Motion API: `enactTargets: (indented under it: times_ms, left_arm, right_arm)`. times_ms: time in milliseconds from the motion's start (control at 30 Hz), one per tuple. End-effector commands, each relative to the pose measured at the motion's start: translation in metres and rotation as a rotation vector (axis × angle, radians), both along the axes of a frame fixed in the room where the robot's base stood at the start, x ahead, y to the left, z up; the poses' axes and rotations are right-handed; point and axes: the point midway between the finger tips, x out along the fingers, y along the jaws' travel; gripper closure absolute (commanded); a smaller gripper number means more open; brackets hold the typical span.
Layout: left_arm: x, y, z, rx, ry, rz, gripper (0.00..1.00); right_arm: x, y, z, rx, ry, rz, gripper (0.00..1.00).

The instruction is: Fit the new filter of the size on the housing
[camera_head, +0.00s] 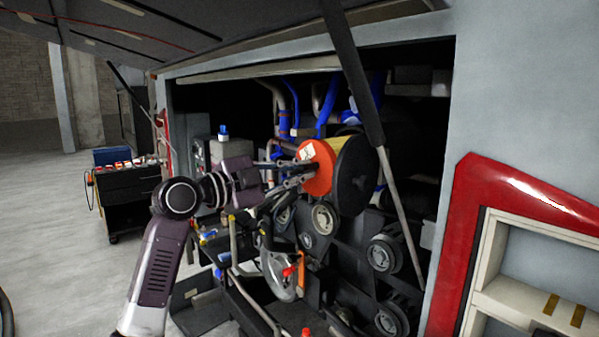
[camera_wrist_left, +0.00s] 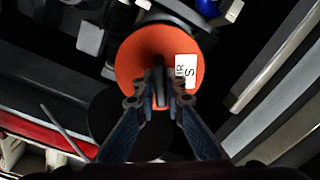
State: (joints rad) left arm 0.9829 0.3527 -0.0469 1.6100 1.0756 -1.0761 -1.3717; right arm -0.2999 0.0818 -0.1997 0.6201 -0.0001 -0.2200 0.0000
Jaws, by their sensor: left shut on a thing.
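The filter has a round orange end cap (camera_head: 315,168) with a white label, and a yellowish body (camera_head: 338,148) shows behind it. In the left wrist view the orange cap (camera_wrist_left: 140,55) faces me, and its label (camera_wrist_left: 187,70) reads an "S" beside partly covered letters. My left gripper (camera_head: 285,178) is shut on a dark upright tab in the middle of the cap, between the fingertips (camera_wrist_left: 161,88). A large black disc (camera_head: 357,178) stands beside the filter at its right. I cannot tell whether it is the housing's lid, or whether the filter touches the housing. My right gripper is not in view.
The open engine bay holds blue hoses (camera_head: 327,105), several pulleys (camera_head: 325,218) and belts below the filter. A thin strut (camera_head: 400,215) slants down at the right of the disc. A black tool cart (camera_head: 128,190) stands at the left, with free floor around it.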

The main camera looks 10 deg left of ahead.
Motion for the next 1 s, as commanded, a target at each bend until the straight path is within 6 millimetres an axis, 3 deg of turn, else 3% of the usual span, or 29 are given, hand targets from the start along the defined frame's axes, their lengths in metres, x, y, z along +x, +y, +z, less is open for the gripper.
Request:
enactTargets:
  times_ms: [1000]
  left_arm:
    - [0.034, -0.027, 0.003, -0.002, -0.003, 0.000, 1.00]
  right_arm:
    - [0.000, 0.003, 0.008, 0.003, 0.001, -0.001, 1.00]
